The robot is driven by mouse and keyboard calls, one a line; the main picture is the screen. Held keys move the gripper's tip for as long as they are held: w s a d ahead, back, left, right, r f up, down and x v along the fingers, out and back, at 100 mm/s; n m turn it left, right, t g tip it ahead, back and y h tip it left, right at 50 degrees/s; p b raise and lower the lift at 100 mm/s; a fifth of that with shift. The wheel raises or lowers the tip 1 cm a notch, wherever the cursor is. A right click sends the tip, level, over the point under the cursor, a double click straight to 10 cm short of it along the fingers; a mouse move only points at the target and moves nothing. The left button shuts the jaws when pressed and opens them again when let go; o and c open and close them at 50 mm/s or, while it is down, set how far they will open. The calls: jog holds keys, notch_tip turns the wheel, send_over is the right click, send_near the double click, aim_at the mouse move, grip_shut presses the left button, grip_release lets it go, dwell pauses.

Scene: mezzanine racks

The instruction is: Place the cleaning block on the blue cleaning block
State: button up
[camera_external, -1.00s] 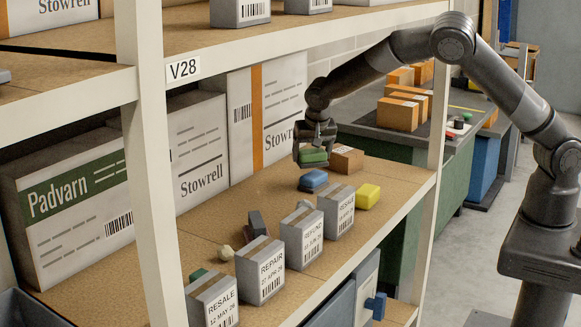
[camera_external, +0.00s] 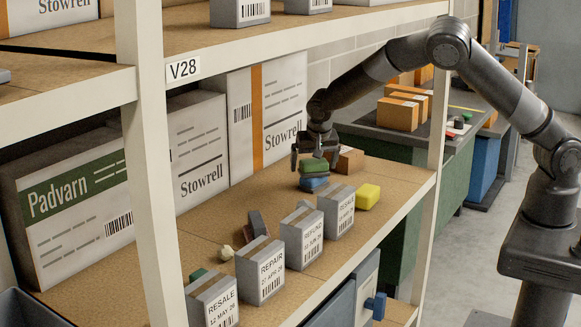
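The green cleaning block (camera_external: 313,166) lies on top of the blue cleaning block (camera_external: 314,184), touching it and roughly lined up with it. The blue block rests on the brown shelf board (camera_external: 270,200). My gripper (camera_external: 315,158) is just above the green block, pointing down. Its fingers are spread wider than the block, and it looks open and empty. The far side of the stack is hidden.
A yellow block (camera_external: 368,196) lies right of the stack, and a small brown carton (camera_external: 347,160) stands close behind it. Grey labelled boxes (camera_external: 337,210) line the shelf's front edge. Large Stowrell boxes (camera_external: 267,115) stand at the back. A rack upright (camera_external: 437,110) is at right.

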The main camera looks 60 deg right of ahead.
aim_at(314, 160)
jog(key=shift+r, duration=0.1)
jog(key=shift+r, duration=0.25)
jog(key=v, duration=0.3)
jog(key=shift+a+f, duration=0.1)
jog(key=s+a, duration=0.8)
jog(key=shift+s, duration=0.25)
jog(key=shift+a+f, duration=0.1)
jog(key=shift+a, duration=0.05)
